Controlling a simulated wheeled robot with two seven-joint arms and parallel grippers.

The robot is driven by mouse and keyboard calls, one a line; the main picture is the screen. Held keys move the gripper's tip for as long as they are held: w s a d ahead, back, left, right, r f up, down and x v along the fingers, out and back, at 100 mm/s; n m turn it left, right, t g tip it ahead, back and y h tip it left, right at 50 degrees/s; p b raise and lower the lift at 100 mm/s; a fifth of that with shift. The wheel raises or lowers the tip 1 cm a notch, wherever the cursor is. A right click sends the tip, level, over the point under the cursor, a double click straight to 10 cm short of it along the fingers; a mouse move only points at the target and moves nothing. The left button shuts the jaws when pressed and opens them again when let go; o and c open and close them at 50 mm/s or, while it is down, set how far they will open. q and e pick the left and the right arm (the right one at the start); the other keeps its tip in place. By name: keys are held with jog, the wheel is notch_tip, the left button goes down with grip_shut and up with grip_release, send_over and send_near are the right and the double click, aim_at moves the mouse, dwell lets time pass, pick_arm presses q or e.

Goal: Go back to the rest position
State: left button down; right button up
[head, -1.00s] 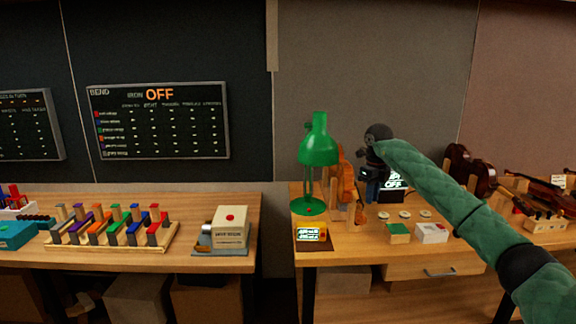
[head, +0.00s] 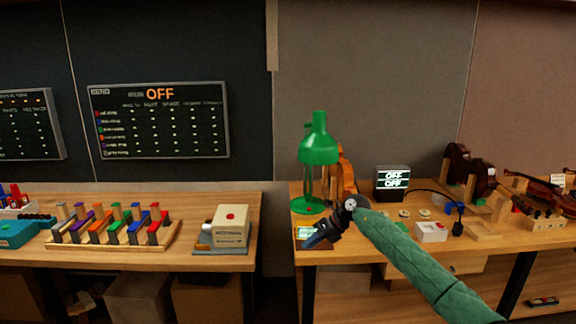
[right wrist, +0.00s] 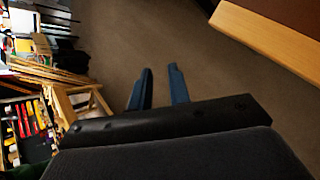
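My right arm comes in from the lower right in the head view, in a green sleeve. Its gripper (head: 318,238) points left and down at the front edge of the right bench (head: 390,255), partly covering the small lit display (head: 305,232). In the right wrist view the two blue fingers (right wrist: 160,72) stand apart with nothing between them, above the floor. My left gripper is not in view.
The left bench (head: 100,258) holds a rack of coloured blocks (head: 110,228) and a cream box (head: 231,226). A gap separates the benches.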

jog(key=s+a+f+m+t+y, duration=0.6)
jog(key=a+f+m+t+y, duration=0.1)
jog(key=a+m+y, duration=0.15)
jog(key=s+d+f+m+t+h, duration=0.2)
jog(key=s+d+f+m+h, duration=0.25)
jog(key=f+m, duration=0.4)
jog(key=s+d+f+m+t+h, duration=0.3)
jog(key=s+d+f+m+h, duration=0.15)
jog(key=f+m, duration=0.4)
jog(key=s+d+f+m+t+h, duration=0.2)
jog(key=s+d+f+m+h, duration=0.2)
jog(key=s+f+m+h, duration=0.4)
jog(key=s+d+f+m+g, duration=0.2)
jog(key=s+f+m+g, duration=0.15)
jog(key=s+f, duration=0.5)
jog(key=s+d+f+m+g, duration=0.2)
jog(key=s+f+g, duration=0.2)
jog(key=s+f, duration=0.45)
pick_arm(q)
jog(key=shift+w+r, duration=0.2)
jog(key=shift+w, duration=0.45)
pick_arm(e)
jog(key=s+f+m+g, duration=0.2)
jog(key=s+f+g, duration=0.2)
jog(key=s, duration=1.8)
jog(key=shift+d+m+g, duration=0.25)
jog(key=shift+m+g, duration=0.05)
jog(key=shift+g, duration=0.55)
